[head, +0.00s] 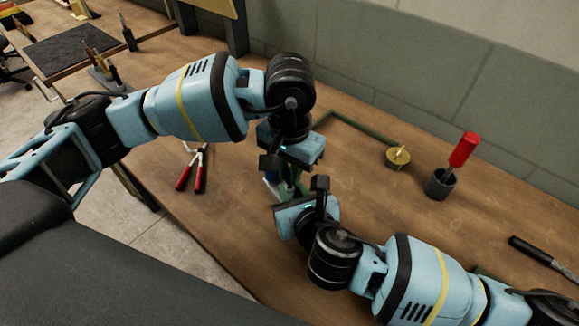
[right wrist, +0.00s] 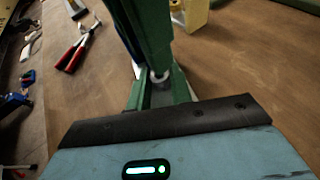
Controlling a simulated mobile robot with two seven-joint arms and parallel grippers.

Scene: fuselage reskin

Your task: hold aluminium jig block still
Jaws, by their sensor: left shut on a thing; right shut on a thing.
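My left gripper (head: 287,160) and right gripper (head: 302,194) are close together over the wooden bench, the left one just behind the right. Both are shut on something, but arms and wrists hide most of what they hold. Green parts (head: 286,186) show between them. In the right wrist view a tall green bar (right wrist: 143,30) rises beyond my blue gripper body, with green side pieces (right wrist: 180,85) at its foot. A small grey metal piece (right wrist: 155,99) sits low between these. I cannot tell whether it is the aluminium jig block. The right fingertips are hidden in that view.
Red-handled pliers (head: 192,168) lie left of the grippers. A green angled strip (head: 350,127), a brass-coloured round piece (head: 398,156) and a dark cup (head: 440,184) with a red-handled tool (head: 463,150) stand toward the wall. A black-handled tool (head: 540,251) lies at right.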

